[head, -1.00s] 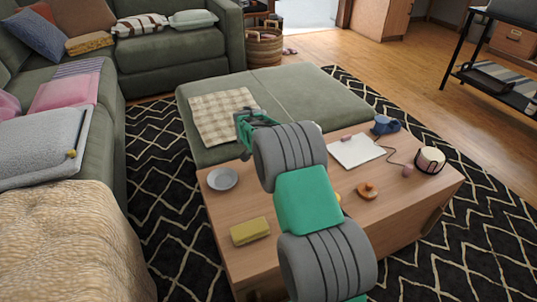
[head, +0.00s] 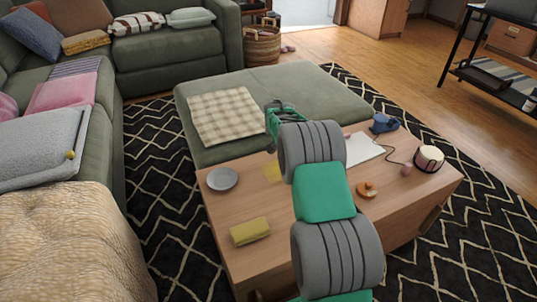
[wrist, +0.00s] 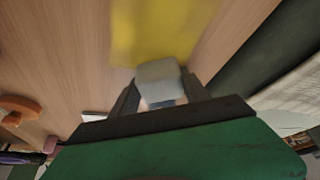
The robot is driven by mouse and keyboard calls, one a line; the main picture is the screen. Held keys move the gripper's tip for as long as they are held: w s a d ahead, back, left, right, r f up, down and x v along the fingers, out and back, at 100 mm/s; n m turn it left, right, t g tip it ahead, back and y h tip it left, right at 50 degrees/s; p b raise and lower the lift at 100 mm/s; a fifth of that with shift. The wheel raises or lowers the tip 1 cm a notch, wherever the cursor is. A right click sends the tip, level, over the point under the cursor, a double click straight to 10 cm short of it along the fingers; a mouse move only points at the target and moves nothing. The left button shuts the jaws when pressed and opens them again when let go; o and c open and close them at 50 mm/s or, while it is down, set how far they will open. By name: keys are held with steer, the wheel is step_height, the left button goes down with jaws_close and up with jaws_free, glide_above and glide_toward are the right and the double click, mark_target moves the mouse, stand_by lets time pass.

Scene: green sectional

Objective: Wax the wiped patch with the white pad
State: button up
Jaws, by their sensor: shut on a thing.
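The white pad (wrist: 158,72) shows in the wrist view between the fingers of my gripper (wrist: 161,90), which is shut on it. The pad is at the near edge of a yellow patch (wrist: 155,30) on the wooden tabletop; I cannot tell whether it touches the wood. In the head view the yellow patch (head: 272,171) shows faintly on the coffee table (head: 290,215), left of my arm. My green hand is over the table's far side there; its fingertips and the pad are hidden.
A grey plate (head: 222,179) and a folded yellow cloth or sponge (head: 250,231) lie on the table's left. An orange-brown object (head: 367,189), white paper (head: 362,149), a blue mug (head: 385,123) and a dark-banded candle or cup (head: 429,158) are on the right. A green ottoman (head: 290,90) stands behind.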

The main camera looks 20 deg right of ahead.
steer(key=shift+d, duration=0.85)
steer(key=shift+r+p, duration=2.6)
steer(key=shift+r, duration=1.45)
